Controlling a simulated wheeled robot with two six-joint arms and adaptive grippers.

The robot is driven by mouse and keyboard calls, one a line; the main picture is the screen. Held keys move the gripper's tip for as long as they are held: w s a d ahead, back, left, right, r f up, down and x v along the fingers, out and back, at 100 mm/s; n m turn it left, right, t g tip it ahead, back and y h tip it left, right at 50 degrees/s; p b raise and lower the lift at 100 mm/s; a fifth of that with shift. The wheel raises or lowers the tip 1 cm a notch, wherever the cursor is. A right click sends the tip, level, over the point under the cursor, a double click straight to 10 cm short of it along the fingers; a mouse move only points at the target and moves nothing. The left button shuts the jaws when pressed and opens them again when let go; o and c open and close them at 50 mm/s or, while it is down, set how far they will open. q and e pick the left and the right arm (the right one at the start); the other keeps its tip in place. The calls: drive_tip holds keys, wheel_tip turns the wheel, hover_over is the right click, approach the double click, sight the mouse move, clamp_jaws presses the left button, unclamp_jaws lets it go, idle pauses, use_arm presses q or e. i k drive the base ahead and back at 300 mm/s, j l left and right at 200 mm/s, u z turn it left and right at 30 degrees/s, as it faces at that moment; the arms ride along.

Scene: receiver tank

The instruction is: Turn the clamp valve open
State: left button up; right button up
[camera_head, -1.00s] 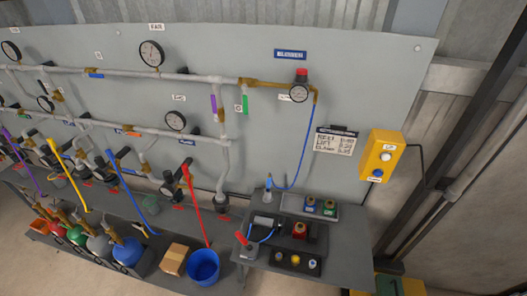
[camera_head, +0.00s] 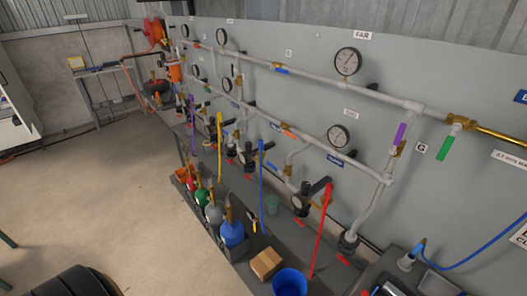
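Several valves with dark bodies stand in a row along the pipe panel. Long coloured bars stand by them: red (camera_head: 321,230), blue (camera_head: 261,172) and yellow (camera_head: 219,133). A dark valve (camera_head: 302,200) sits just left of the red bar, and another dark fitting (camera_head: 348,243) is at the foot of the right-hand pipe. Small blue labels mark the pipes, but their words are too small to read, so I cannot tell which valve is the clamp valve or how it is set. Neither of my grippers is in view.
Gauges (camera_head: 348,61) hang on the grey panel (camera_head: 290,100). A blue bucket (camera_head: 289,283), a cardboard box (camera_head: 265,263) and several bottles, one blue (camera_head: 232,232), stand along the low bench. A side table (camera_head: 95,72) is at back left.

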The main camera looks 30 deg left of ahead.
sight(272, 167)
drive_tip(key=i+j+u, duration=0.1)
drive_tip(key=j, duration=0.3)
drive_tip(key=i+j+u, duration=0.1)
drive_tip(key=i+j, duration=0.15)
drive_tip(key=j, duration=0.15)
drive_tip(key=i+j+u, duration=0.1)
drive_tip(key=j, duration=0.25)
drive_tip(key=i+z, duration=0.1)
drive_tip(key=z, duration=0.15)
drive_tip(key=j+z, duration=0.3)
drive_tip(key=z, duration=0.2)
drive_tip(key=j+z, duration=0.7)
drive_tip(key=z, duration=0.25)
